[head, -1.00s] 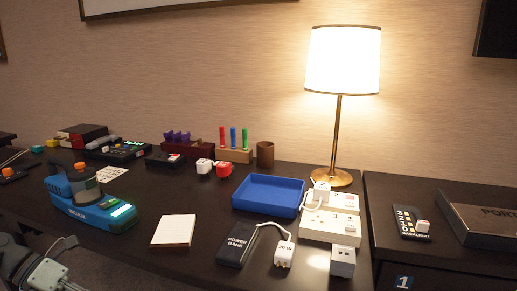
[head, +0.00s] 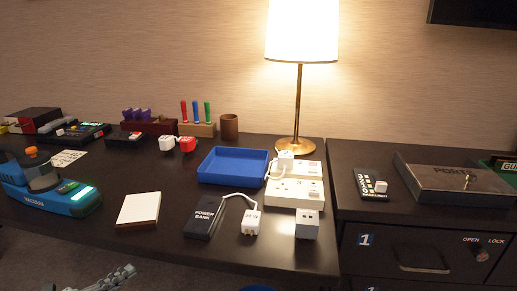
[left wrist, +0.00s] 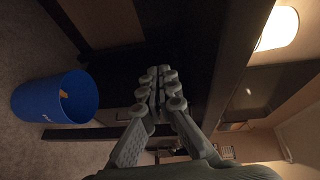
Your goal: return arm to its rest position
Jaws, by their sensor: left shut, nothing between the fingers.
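My left gripper (left wrist: 158,95) shows in the middle of the left wrist view, with its fingers together and nothing between them. In the head view, part of my left arm or gripper (head: 118,276) shows at the bottom left, below the front edge of the dark desk (head: 150,237). It is in front of the desk and apart from the things on it. My right gripper is in neither view.
The desk bears a blue tray (head: 233,181), a power bank (head: 203,218), a white square pad (head: 138,209), a white power strip (head: 298,190), a lamp (head: 297,110) and a blue device (head: 75,200). A blue bin (left wrist: 40,112) stands on the floor beside the desk.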

